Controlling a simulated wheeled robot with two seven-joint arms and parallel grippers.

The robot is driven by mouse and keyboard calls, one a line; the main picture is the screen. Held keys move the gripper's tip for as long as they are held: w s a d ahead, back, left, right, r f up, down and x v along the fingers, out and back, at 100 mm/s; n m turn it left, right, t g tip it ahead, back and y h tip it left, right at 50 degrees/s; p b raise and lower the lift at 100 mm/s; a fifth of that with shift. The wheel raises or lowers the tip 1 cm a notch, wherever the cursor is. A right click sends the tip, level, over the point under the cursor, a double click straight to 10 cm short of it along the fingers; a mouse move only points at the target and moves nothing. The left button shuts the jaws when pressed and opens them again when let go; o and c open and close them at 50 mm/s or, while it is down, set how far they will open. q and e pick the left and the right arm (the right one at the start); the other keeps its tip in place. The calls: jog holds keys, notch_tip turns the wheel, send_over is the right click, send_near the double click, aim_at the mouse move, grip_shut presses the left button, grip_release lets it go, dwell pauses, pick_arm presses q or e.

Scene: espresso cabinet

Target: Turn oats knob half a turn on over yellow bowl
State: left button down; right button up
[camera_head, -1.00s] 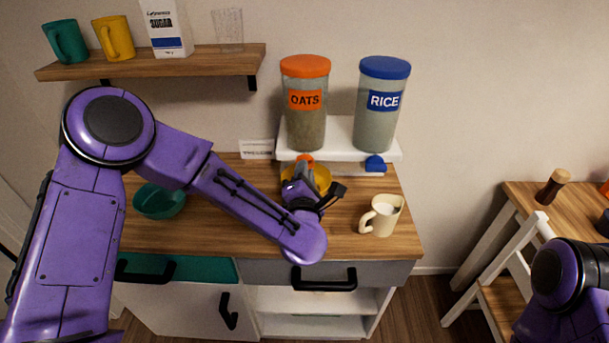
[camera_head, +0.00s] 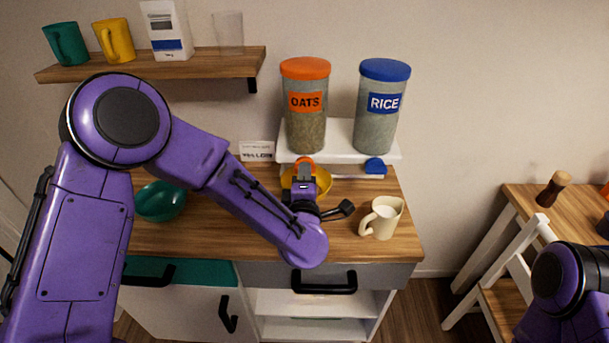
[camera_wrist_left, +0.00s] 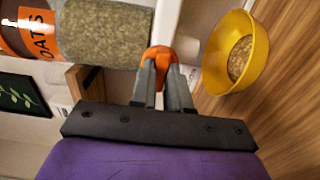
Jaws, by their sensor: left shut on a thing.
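The oats dispenser (camera_head: 306,118) has an orange lid and label and stands on the white shelf. Its orange oats knob (camera_wrist_left: 160,55) is at the shelf front. My left gripper (camera_wrist_left: 158,75) is shut on this knob; it also shows in the head view (camera_head: 303,178). The yellow bowl (camera_wrist_left: 215,75) stands on the counter below the dispenser, with some oats in it. In the head view my gripper partly hides the bowl (camera_head: 322,184). My right arm shows at the lower right, but its gripper is out of view.
The rice dispenser (camera_head: 379,112) with its blue knob (camera_head: 374,166) stands to the right. A cream jug (camera_head: 383,219) is on the counter right of my gripper. A teal bowl (camera_head: 160,201) is at the left, partly behind my arm. A small card (camera_head: 257,151) stands behind.

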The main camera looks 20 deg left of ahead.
dwell(0.3)
pick_arm(q)
jog(key=c, duration=1.1)
grip_release()
jog(key=b+v, duration=0.3)
jog(key=v, duration=0.7)
jog(key=shift+s, duration=0.25)
jog(key=shift+s, duration=0.1)
